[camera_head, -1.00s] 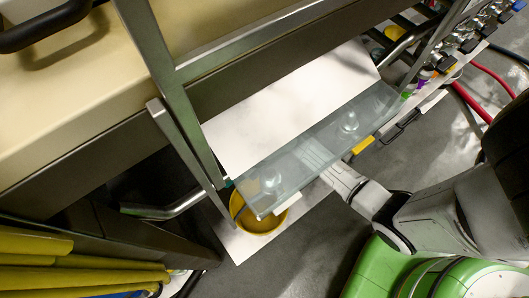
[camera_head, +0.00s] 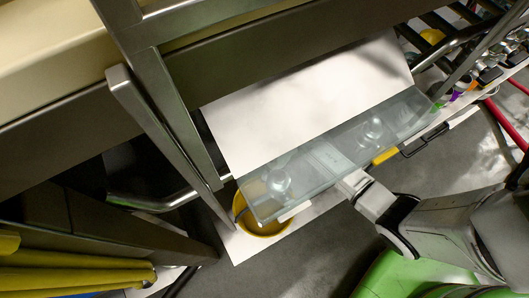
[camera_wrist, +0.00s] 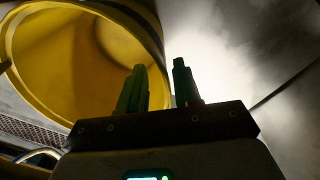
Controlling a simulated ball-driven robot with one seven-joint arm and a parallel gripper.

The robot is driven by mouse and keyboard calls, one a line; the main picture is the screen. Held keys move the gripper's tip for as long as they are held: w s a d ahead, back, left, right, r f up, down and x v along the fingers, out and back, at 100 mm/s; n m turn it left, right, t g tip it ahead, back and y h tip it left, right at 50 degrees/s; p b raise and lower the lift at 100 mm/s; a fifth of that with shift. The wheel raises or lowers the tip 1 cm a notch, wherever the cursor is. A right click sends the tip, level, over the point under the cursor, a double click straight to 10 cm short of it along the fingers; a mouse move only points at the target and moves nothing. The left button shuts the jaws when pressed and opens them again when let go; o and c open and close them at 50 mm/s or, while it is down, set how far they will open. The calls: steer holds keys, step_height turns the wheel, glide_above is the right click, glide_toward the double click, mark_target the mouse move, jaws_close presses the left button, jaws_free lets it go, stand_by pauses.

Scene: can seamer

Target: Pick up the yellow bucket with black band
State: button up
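The yellow bucket (camera_head: 262,226) is at the lower middle of the head view, on a white board (camera_head: 237,250) and partly behind a clear panel. It fills the left of the wrist view (camera_wrist: 50,70), with its open mouth and inside showing. In the head view the fingers are not clear.
The clear panel (camera_head: 350,145) and a white sheet (camera_head: 310,100) lie above and beside the bucket. A metal frame post (camera_head: 160,130) stands to its left. Yellow rolls (camera_head: 75,278) are at lower left. Bare grey floor (camera_head: 310,262) lies right of the bucket.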

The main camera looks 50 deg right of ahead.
step_height(320, 180, down, 5)
steer(key=b, duration=0.3)
steer(key=shift+a+f, duration=0.15)
steer(key=shift+s, duration=0.1)
steer(key=shift+c, duration=0.4)
jaws_close()
stand_by(0.7)
